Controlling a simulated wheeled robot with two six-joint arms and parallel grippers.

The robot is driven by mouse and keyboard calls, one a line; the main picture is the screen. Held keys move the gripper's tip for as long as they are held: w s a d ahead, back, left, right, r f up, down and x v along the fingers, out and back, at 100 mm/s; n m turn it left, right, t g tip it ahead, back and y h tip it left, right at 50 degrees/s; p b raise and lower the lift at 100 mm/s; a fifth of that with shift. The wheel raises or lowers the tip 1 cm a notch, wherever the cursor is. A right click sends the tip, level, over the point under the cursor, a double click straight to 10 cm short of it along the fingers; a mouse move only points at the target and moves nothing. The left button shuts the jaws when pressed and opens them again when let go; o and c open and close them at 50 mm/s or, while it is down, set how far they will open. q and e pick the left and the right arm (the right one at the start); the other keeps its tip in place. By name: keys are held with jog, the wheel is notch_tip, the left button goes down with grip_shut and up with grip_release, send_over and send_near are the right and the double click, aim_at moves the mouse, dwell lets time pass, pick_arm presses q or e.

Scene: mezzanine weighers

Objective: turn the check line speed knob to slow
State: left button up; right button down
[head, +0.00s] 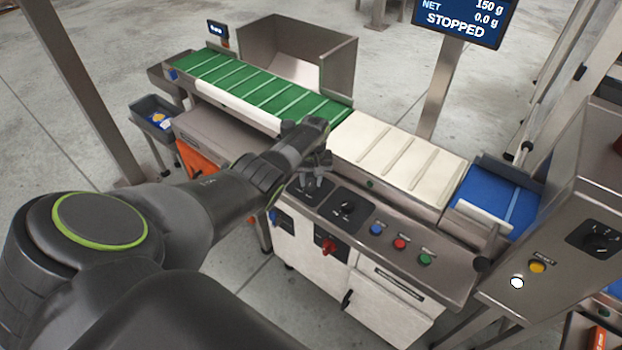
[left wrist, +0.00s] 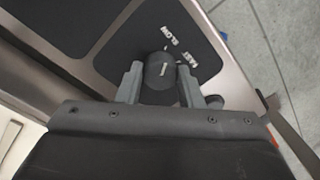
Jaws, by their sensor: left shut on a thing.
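The check line speed knob (left wrist: 161,75) is a black round knob on a dark plate (left wrist: 128,38) in the left wrist view. White words SLOW and FAST are printed beside it. A short white mark shows on the knob, with its end nearer FAST than SLOW. My left gripper (left wrist: 160,84) is shut on the knob, one finger on each side. In the head view my left gripper (head: 314,180) reaches down onto the left end of the steel control panel (head: 455,278) and mostly hides the knob. My right gripper is in neither view.
Another black knob (head: 347,208) sits close to the right of my gripper, then blue, red (head: 400,243) and green buttons. A red switch (head: 327,246) is on the front. Behind lie green (head: 255,88) and cream belts (head: 395,155). The screen (head: 464,18) reads STOPPED.

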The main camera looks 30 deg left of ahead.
pick_arm(q)
jog(key=o, duration=1)
jog(key=shift+w+r+p, duration=0.1)
jog(key=shift+r+p, duration=0.2)
jog(key=shift+r, duration=0.3)
notch_tip(320, 180, up, 8)
jog(key=shift+d+f+p, duration=0.1)
jog(key=shift+f+p, duration=0.15)
jog(key=shift+p, duration=0.8)
notch_tip(320, 180, up, 9)
send_over(312, 181)
jog(key=shift+d+f, duration=0.15)
jog(key=shift+d, duration=0.1)
jog(key=shift+w, duration=0.1)
